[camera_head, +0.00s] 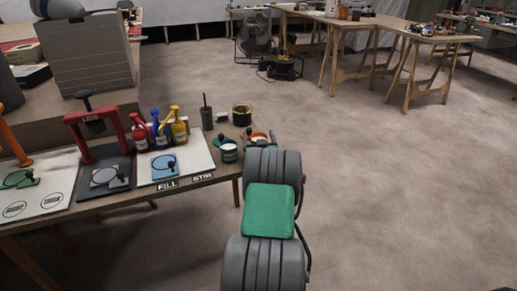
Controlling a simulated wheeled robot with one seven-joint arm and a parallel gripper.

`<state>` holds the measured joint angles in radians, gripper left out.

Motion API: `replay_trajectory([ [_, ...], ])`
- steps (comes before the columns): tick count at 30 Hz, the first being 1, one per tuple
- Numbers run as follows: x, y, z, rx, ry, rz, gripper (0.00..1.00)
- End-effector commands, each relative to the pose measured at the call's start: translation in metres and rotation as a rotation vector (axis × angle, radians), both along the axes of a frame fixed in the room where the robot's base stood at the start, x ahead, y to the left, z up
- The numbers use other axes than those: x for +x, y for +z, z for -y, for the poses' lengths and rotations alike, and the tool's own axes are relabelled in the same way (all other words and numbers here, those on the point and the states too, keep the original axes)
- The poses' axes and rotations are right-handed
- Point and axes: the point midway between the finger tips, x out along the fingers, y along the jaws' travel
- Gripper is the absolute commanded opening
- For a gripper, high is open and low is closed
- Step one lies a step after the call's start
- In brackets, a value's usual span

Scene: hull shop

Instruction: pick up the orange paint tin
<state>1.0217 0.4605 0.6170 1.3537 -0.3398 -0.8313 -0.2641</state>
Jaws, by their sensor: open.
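The orange paint tin (258,135) shows as a small patch of orange at the right end of the workbench. Its lower part is hidden by my arm. My gripper (261,138) is at the tin, at the far end of my grey and green arm. It is open, but the wrist covers most of it. I cannot tell whether the fingers touch the tin or stand around it.
A dark round pot (242,115) and a grey cup with a brush (207,118) stand behind. Red, blue and yellow pump bottles (160,131) are further left. Open floor (400,190) lies right.

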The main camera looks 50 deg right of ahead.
Motion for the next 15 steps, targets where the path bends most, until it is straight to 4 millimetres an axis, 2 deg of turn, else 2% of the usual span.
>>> replay_trajectory([
  [5, 0.0009, 0.0008, -0.0002, 0.000, 0.001, 0.000, 0.86],
  [15, 0.0015, 0.0007, -0.0011, 0.000, 0.002, 0.000, 0.59],
])
